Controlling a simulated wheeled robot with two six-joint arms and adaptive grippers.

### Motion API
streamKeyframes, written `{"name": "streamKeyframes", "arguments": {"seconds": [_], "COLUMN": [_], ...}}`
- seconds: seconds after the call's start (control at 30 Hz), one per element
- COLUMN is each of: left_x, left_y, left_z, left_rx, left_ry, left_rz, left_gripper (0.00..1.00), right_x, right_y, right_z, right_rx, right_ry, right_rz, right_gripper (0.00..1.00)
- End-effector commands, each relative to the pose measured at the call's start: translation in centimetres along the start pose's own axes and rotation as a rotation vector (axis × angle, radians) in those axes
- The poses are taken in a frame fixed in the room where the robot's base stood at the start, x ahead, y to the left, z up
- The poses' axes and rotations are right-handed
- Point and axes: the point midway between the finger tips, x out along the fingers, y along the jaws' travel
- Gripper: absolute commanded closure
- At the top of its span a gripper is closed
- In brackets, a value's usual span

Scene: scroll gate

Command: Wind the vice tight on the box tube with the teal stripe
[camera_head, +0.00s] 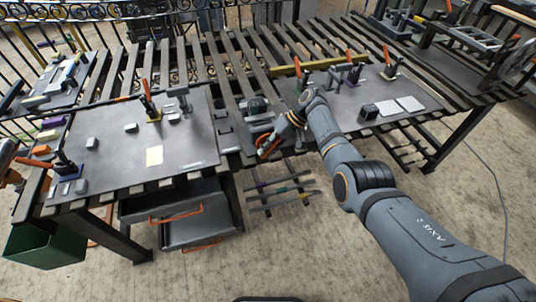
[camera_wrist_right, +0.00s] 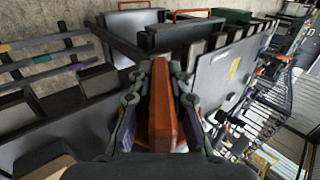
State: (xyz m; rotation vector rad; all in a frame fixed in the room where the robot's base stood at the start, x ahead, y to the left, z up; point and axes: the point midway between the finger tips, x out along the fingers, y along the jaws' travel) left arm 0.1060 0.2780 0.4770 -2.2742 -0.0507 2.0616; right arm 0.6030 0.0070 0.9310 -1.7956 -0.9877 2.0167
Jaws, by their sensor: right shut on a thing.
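My right gripper (camera_head: 272,141) is at the front edge of the slatted table, beside the dark vice (camera_head: 257,107). In the right wrist view the gripper (camera_wrist_right: 160,95) is shut on an orange-red handle (camera_wrist_right: 161,118), with a finger on each side of it. Part of the handle (camera_head: 266,148) shows in the head view. Several striped bars lie on a rack below the table edge; one has a teal-green stripe (camera_head: 280,190), and it also shows in the right wrist view (camera_wrist_right: 68,43). I cannot see what lies between the vice jaws. My left gripper is not in view.
A grey plate (camera_head: 115,155) with small blocks and orange-handled clamps fills the left of the table. Another plate (camera_head: 345,95) with clamps and blocks lies on the right. Drawers (camera_head: 195,230) with orange handles hang below. A green bin (camera_head: 45,246) is at lower left.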

Motion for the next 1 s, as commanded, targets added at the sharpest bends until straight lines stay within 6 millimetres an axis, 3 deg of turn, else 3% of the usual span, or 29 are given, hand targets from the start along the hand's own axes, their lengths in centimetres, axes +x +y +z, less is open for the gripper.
{"name": "streamKeyframes", "arguments": {"seconds": [0.03,0.3,0.93,0.97,1.0], "left_x": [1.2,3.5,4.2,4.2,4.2], "left_y": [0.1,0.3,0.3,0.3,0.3], "left_z": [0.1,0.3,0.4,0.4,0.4], "left_rx": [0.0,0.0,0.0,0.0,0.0], "left_ry": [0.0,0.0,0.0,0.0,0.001], "left_rz": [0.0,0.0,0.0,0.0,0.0], "left_gripper": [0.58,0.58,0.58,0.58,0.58], "right_x": [0.3,0.2,-0.1,-0.1,-0.1], "right_y": [0.4,0.0,-0.4,-0.4,-0.4], "right_z": [-0.1,-0.1,0.0,0.0,0.0], "right_rx": [-0.001,-0.001,-0.001,-0.001,-0.001], "right_ry": [0.002,0.001,0.0,0.0,0.0], "right_rz": [-0.03,-0.165,-0.221,-0.221,-0.221], "right_gripper": [1.0,1.0,1.0,0.82,0.77]}}
